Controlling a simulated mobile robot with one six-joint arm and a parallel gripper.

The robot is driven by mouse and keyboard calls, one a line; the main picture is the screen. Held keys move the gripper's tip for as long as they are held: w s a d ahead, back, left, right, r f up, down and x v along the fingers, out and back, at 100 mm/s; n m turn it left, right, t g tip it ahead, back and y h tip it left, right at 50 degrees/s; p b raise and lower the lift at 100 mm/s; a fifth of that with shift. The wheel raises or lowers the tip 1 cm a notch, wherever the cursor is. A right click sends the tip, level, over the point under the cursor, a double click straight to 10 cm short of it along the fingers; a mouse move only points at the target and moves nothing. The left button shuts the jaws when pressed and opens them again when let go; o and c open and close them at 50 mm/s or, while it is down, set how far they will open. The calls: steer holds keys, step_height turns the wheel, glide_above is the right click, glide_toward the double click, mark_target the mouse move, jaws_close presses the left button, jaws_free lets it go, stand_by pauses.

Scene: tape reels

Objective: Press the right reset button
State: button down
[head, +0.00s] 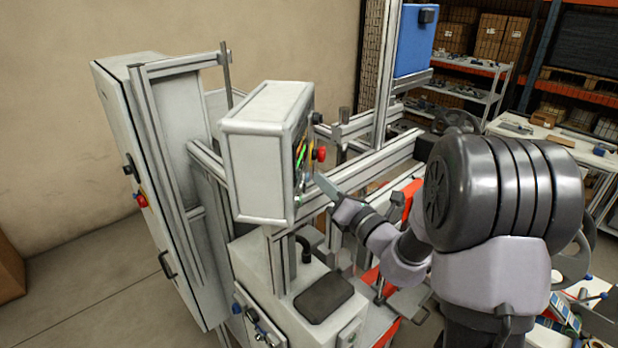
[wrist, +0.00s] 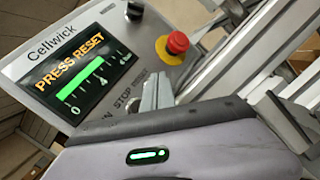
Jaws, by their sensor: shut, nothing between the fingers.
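A white control box (head: 262,160) stands on a frame, its panel seen nearly edge-on in the head view. In the wrist view the panel (wrist: 40,22) is labelled Cellwick, and its display (wrist: 85,75) reads "PRESS RESET" over a green bar. A red mushroom button (wrist: 177,42) on a yellow base sits right of the display; it also shows in the head view (head: 320,154). My gripper (head: 318,180) is shut and empty, its fingertips (wrist: 158,92) close to the lower panel by the STOP label. I cannot tell whether they touch. No reset button is clearly visible; my gripper hides part of the lower panel.
A dark knob (wrist: 133,11) sits at the panel's top. Metal profile rails (head: 375,165) run beside and behind my gripper. A tall cabinet (head: 135,170) at left carries another red button (head: 141,200). A blue box (head: 414,40) hangs on the upright post.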

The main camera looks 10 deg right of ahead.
steer(key=shift+w+a, duration=0.15)
steer(key=shift+a, duration=0.25)
stand_by(0.4)
steer(key=shift+d, duration=0.1)
steer(key=shift+s+d, duration=0.3)
steer(key=shift+d, duration=0.35)
steer(key=shift+s+d, duration=0.3)
steer(key=shift+d, duration=0.45)
steer(key=shift+s+d, duration=0.35)
steer(key=shift+d, duration=0.45)
steer(key=shift+s+d, duration=0.3)
steer(key=shift+d, duration=0.45)
